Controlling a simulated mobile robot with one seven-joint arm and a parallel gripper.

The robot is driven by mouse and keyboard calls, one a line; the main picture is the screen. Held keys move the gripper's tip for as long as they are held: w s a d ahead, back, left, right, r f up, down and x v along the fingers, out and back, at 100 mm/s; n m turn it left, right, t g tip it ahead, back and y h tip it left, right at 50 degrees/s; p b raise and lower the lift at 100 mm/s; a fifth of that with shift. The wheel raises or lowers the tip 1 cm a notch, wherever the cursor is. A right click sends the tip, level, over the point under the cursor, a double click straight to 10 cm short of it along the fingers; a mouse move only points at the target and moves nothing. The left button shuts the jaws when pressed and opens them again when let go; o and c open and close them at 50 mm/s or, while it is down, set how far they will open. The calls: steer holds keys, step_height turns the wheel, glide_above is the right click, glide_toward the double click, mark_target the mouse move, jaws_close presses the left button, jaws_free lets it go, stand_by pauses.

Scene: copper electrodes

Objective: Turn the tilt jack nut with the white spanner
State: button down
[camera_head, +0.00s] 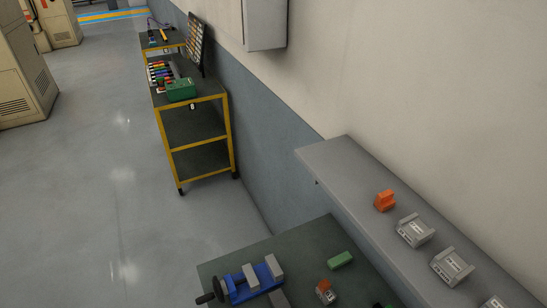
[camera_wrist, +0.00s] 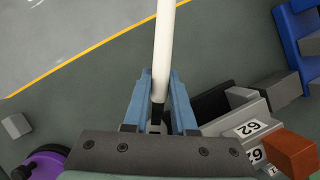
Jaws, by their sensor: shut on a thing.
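In the wrist view, the white spanner (camera_wrist: 165,40) shows as a straight white shaft with a dark lower part between the fingers. It runs up out of the top of the picture, so its far end is hidden. My gripper (camera_wrist: 160,85), with two blue fingers, is shut on it. Dark green bench top lies beyond. I cannot make out the tilt jack nut in either view. My gripper and the spanner do not show in the head view.
A bench (camera_head: 225,258) holds a blue vise (camera_head: 252,278) and a green block (camera_head: 340,259). In the wrist view, a grey block marked 62 (camera_wrist: 248,130), an orange block (camera_wrist: 290,152) and a purple round thing (camera_wrist: 45,165) lie near my gripper. A grey shelf (camera_head: 340,165) runs along the wall.

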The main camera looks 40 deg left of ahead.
steer(key=shift+w, duration=0.1)
